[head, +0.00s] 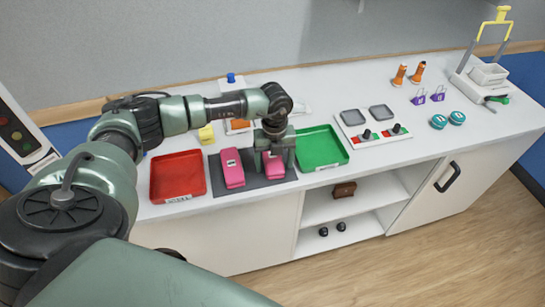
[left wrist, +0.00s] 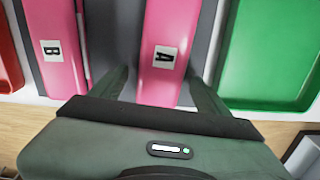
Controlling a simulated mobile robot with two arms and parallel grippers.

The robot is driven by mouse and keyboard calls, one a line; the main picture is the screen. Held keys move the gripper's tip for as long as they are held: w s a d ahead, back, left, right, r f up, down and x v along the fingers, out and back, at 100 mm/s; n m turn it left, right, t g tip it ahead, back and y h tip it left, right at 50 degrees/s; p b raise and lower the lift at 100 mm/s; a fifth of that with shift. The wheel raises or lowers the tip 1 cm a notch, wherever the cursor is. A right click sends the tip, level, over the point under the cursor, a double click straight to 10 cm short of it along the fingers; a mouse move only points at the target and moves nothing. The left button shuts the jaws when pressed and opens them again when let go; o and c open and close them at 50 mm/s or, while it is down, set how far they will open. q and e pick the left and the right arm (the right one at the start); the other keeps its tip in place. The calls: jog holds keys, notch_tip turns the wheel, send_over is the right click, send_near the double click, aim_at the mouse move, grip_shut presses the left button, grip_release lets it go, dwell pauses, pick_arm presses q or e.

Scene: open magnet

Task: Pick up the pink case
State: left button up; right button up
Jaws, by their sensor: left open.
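Two pink cases lie side by side on a dark grey mat (head: 250,188) on the white counter. My right gripper is not in view.
A red tray (head: 178,176) lies left of the mat and a green tray (head: 320,148) close on its right. Farther right are a panel with grey pads (head: 368,116), orange items (head: 400,76), purple items (head: 428,96) and teal round items (head: 447,119). Open shelves (head: 340,205) are below.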

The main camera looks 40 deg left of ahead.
pick_arm(q)
jog(key=c, duration=1.5)
jog(key=shift+r, duration=0.1)
